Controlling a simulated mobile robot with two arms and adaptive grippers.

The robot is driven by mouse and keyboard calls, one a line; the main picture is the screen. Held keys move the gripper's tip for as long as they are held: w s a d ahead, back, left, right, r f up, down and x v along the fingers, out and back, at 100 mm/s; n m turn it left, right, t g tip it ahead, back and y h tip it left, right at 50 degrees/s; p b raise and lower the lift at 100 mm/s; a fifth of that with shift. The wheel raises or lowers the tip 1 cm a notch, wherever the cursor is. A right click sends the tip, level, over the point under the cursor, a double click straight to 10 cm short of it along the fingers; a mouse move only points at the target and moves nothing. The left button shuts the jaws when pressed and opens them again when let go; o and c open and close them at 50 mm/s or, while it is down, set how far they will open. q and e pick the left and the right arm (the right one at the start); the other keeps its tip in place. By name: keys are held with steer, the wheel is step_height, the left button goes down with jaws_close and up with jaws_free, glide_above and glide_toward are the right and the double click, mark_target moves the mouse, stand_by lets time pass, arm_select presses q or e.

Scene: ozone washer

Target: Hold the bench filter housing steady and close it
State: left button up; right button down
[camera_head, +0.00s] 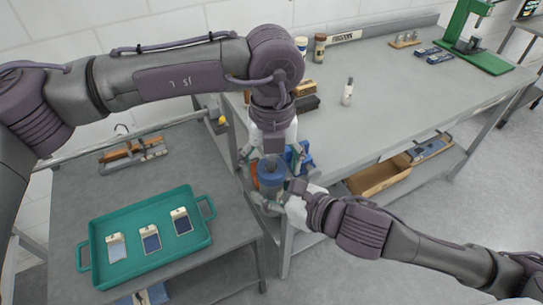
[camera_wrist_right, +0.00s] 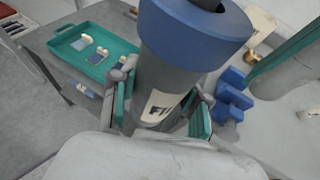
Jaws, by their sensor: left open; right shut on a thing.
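The filter housing has a grey body (camera_wrist_right: 165,72) with a pale label, partly readable, and a blue top (camera_wrist_right: 195,30). In the head view its blue top (camera_head: 271,174) shows below my left gripper (camera_head: 271,160). My left gripper points down with its fingers spread on either side above the blue top; I cannot tell if they touch it. My right gripper (camera_wrist_right: 163,112) is shut on the grey body, one teal-padded finger on each side, below the blue top. The housing's lower end is hidden by my right gripper.
A teal tray (camera_head: 88,233) with several small pale-and-blue pieces lies on the left table (camera_head: 75,190). A blue fixture (camera_head: 306,158) stands by the grey bench (camera_head: 385,100). A small bottle (camera_head: 347,92) and a green press (camera_head: 470,40) stand on the bench, whose middle is mostly clear.

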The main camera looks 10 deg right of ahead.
arm_select(q)
steer(key=shift+c, duration=0.2)
steer(key=c, duration=1.2)
steer(key=shift+o, duration=0.2)
steer(key=m, duration=1.1)
steer(key=shift+m, duration=0.4)
steer(key=m, duration=1.2)
steer(key=o, duration=1.3)
